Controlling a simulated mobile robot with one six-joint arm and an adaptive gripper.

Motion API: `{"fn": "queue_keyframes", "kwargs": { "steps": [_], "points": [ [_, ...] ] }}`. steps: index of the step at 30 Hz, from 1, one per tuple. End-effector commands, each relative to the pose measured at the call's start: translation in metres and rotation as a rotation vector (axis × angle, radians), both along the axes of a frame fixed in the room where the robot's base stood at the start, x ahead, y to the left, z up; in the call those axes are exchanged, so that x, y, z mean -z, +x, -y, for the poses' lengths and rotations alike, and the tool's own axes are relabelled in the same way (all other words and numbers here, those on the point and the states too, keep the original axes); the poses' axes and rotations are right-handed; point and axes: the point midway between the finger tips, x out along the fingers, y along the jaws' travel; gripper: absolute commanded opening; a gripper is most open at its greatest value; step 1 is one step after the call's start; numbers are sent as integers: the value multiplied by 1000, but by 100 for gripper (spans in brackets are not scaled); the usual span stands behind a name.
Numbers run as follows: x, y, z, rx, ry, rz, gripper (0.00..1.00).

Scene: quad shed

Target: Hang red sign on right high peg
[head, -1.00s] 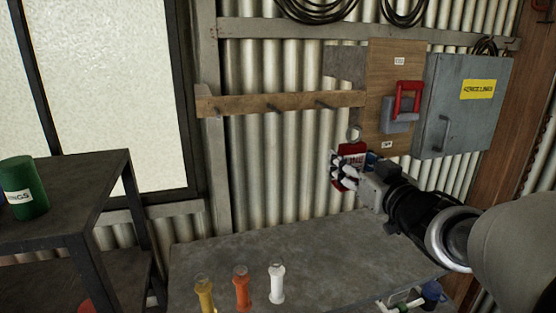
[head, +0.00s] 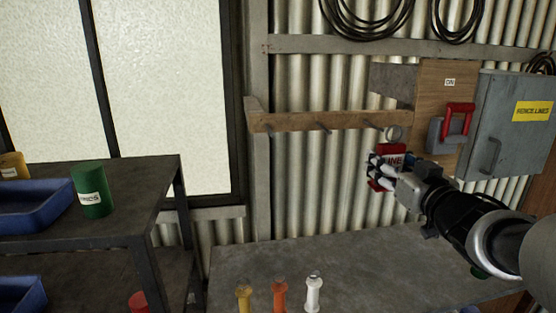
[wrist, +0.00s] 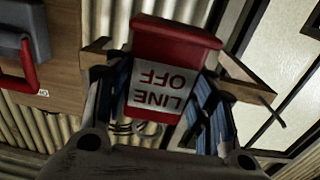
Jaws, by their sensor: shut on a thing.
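My gripper (head: 384,170) is shut on the red sign (head: 390,151), which has a white label. In the wrist view the sign (wrist: 176,48) sits between my fingers (wrist: 163,112), and its label reads LINE OFF upside down. A pale ring (head: 393,133) shows just above the sign in the head view. A wooden rail (head: 345,120) on the wall carries pegs: a left peg (head: 272,128), a middle peg (head: 322,127) and a right peg (head: 371,124). The ring appears slightly right of and below the right peg's tip; the depth between them is unclear.
Right of the rail are a wooden board with a red-handled switch (head: 457,122) and a grey box (head: 508,125). Below is a grey bench (head: 330,255) with yellow, orange and white handles. A dark shelf (head: 140,175) with a green can (head: 91,191) stands left.

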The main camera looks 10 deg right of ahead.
Motion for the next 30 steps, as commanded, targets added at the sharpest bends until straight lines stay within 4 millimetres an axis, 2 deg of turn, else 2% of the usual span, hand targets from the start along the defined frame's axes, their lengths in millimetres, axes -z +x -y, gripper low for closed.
{"fn": "queue_keyframes", "kwargs": {
  "steps": [30],
  "points": [
    [7, 61, -2, -1, 1, 0, 25]
  ]
}}
